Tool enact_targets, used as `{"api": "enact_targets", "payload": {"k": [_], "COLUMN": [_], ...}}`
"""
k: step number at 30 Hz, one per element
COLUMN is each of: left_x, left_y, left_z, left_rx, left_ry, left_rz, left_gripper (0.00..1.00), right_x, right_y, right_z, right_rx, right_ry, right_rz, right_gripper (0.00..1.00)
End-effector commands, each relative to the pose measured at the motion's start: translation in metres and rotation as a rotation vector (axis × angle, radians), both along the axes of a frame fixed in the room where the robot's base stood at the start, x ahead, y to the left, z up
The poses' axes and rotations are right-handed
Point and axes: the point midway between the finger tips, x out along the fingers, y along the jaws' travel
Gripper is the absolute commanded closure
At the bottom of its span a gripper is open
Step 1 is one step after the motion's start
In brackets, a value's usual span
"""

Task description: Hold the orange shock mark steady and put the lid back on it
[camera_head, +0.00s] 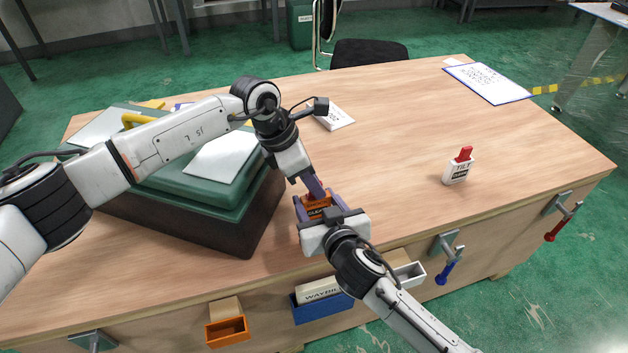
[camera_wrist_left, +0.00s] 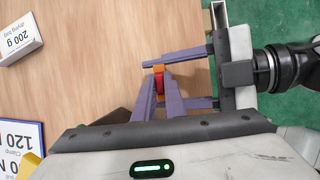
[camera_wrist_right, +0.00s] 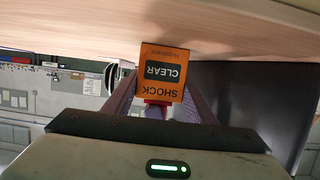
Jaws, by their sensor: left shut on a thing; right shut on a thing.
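The orange shock mark (camera_head: 317,211) is near the front edge of the table, its dark label also facing the right wrist view (camera_wrist_right: 164,72). My right gripper (camera_head: 318,208) is shut on its body, one finger on each side. My left gripper (camera_wrist_left: 160,84) comes from above and is shut on the small red lid (camera_wrist_left: 159,82). The lid is right over the mark's top, and a bit of red shows there in the right wrist view (camera_wrist_right: 155,110). The fingers hide the join, so I cannot tell whether the lid is seated.
A white tilt mark (camera_head: 458,169) with a red top stands at the right. A green-lidded case (camera_head: 200,190) is at the left, close to my left arm. A white box (camera_head: 335,116) lies behind. Trays (camera_head: 228,331) and clamps (camera_head: 449,268) line the front edge. The table's middle right is clear.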

Motion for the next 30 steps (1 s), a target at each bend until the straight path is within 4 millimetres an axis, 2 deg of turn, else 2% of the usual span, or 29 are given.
{"api": "enact_targets", "payload": {"k": [1,4,12,16,30], "left_x": [0.0,0.0,0.0,0.0,-0.011], "left_y": [0.0,0.0,0.0,0.003,0.037], "left_z": [0.0,0.0,0.0,0.008,0.091], "left_rx": [0.0,0.0,0.0,-0.001,0.0], "left_ry": [0.0,0.0,0.0,-0.002,-0.002], "left_rz": [0.0,0.0,0.0,-0.001,0.0], "left_gripper": [0.85,0.68,0.68,0.68,0.68], "right_x": [0.0,0.0,0.0,0.0,0.0], "right_y": [0.0,0.0,0.0,0.0,0.0], "right_z": [-0.001,-0.001,-0.001,-0.001,-0.001], "right_rx": [0.0,0.0,0.0,0.0,0.0], "right_ry": [0.001,0.001,0.001,0.001,0.001], "right_rz": [0.0,0.0,0.0,0.0,0.0], "right_gripper": [0.89,0.89,0.89,0.89,0.89]}}
